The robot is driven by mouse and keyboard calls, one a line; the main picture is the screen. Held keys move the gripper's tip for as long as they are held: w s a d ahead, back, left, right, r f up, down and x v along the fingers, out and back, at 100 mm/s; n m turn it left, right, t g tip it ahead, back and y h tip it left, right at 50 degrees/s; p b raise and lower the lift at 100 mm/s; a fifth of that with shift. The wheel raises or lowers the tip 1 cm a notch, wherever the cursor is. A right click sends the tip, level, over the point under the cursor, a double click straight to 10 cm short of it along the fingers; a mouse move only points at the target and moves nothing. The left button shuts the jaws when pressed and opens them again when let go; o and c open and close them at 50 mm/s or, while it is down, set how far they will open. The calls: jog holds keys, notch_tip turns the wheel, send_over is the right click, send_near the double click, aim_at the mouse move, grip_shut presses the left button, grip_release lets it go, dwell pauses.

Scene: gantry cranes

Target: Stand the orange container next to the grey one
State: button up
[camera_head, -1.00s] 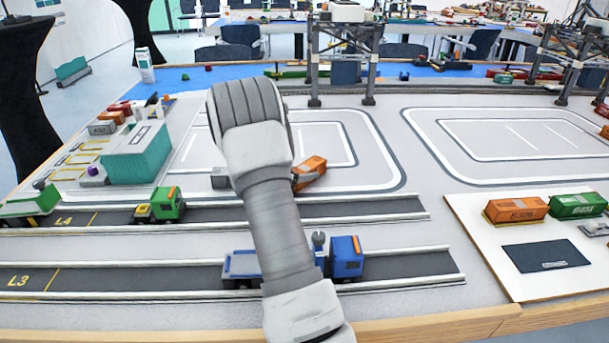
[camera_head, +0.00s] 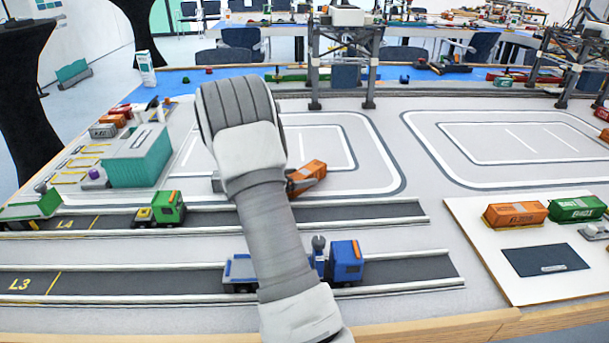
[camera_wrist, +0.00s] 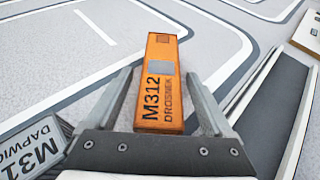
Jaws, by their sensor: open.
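The orange container (camera_wrist: 160,85), marked M312, lies on the pale floor of the lot between the two fingers of my gripper (camera_wrist: 158,76). The fingers are open, one along each long side, with a small gap showing on each side. In the head view the orange container (camera_head: 308,177) shows just right of my arm, which hides part of it and my fingers. The grey container (camera_wrist: 38,150), marked M31 and cut off by the picture edge, is left of my left finger. In the head view only a sliver of the grey container (camera_head: 217,183) shows left of my arm.
A blue truck (camera_head: 345,262) stands in the near lane, a green truck (camera_head: 168,208) in the lane behind. A teal block (camera_head: 138,158) stands at left. A white board (camera_head: 470,232) at right holds another orange container (camera_head: 515,215) and a green one (camera_head: 577,208). The lot beyond is clear.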

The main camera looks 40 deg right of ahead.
jog(key=p+v, duration=0.1)
jog(key=v, duration=0.8)
jog(key=shift+r+p, duration=0.15)
jog(key=shift+p, duration=0.2)
jog(key=shift+s+a+r, duration=0.1)
jog(key=shift+a+r, duration=0.05)
jog(key=shift+a, duration=0.1)
jog(key=s+a+r+m+t+y, duration=0.1)
jog(key=s+a+r+m+y, duration=0.3)
jog(key=s+a, duration=0.4)
jog(key=s+a+r+m+t+y, duration=0.2)
jog(key=s+a+r+m+y, duration=0.3)
jog(key=s+a+m, duration=0.3)
jog(key=s+a+r+m+t+y, duration=0.1)
jog(key=s+a+r+m+y, duration=0.3)
jog(key=a, duration=1)
jog(key=s+r+m, duration=0.2)
jog(key=s+m, duration=0.1)
jog(key=s, duration=0.1)
jog(key=shift+a+r+y, duration=0.3)
jog(key=shift+a, duration=0.1)
jog(key=shift+s, duration=0.1)
